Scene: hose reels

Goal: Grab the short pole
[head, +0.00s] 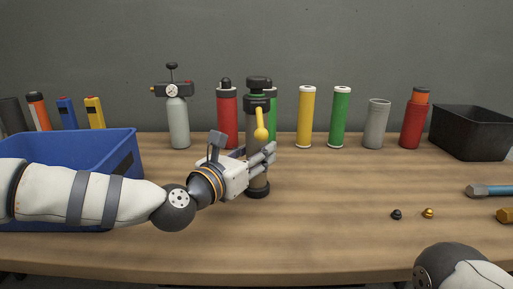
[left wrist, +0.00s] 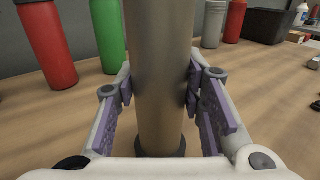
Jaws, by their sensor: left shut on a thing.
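The short pole (head: 257,185) is a grey-tan upright cylinder with a dark collared top, a yellow lever-like part (head: 261,125) near the top and a dark base at the tabletop. My left gripper (head: 263,157) reaches it from the left and is shut around its middle. In the left wrist view the pole (left wrist: 160,60) stands between the purple-padded fingers of the gripper (left wrist: 160,100). The gripper hides part of the pole in the head view. My right gripper is out of view; only part of that arm shows at the bottom right.
A blue bin (head: 75,150) stands at the left, under my left arm. A red cylinder (head: 226,120), a yellow cylinder (head: 305,118) and a gauge bottle (head: 178,122) stand behind the pole. A black bin (head: 475,133) is at the far right. Two small knobs (head: 428,212) lie at the front right.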

